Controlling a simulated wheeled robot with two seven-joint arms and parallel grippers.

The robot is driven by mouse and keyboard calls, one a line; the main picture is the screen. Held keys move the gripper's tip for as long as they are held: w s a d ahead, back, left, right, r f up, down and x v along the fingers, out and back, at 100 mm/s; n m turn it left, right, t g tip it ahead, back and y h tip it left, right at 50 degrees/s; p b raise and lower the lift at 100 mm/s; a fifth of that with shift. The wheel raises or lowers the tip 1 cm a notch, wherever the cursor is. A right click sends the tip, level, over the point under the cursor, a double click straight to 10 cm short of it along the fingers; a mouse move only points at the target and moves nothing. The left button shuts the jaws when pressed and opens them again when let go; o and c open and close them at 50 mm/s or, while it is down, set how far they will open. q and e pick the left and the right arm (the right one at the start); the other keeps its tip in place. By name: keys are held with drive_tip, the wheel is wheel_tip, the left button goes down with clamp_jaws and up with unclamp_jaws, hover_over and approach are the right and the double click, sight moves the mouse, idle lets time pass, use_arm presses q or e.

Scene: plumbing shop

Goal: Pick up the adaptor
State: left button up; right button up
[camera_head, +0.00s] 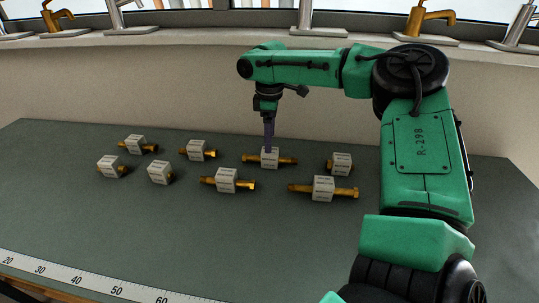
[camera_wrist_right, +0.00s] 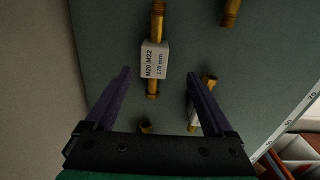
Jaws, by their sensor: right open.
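Several brass adaptors with white label blocks lie on the table. My right gripper (camera_head: 269,148) points down at the back-middle adaptor (camera_head: 285,160), its purple fingers overlapping the label block. In the right wrist view my right gripper (camera_wrist_right: 158,76) is open and empty. An adaptor labelled M20 M22, 170 mm (camera_wrist_right: 154,60) lies lengthwise ahead of it, its near brass end between the open fingertips. I cannot tell the height gap between them. Another adaptor (camera_wrist_right: 207,84) shows partly behind the finger on the right. My left gripper is not in view.
Nearby adaptors lie at the right (camera_head: 341,164), front right (camera_head: 324,188), front (camera_head: 227,181) and left (camera_head: 197,150). A white ruler strip (camera_head: 80,282) runs along the front edge of the table (camera_head: 130,230). Taps (camera_head: 420,20) stand on a ledge behind. The table's front middle is clear.

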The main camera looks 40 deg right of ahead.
sight(270, 158)
drive_tip(key=f, duration=0.5)
drive_tip(key=f+p, duration=0.1)
drive_tip(key=f, duration=0.2)
drive_tip(key=shift+w+d, duration=0.35)
drive_tip(key=shift+w, duration=0.05)
drive_tip(key=shift+r, duration=0.1)
clamp_jaws()
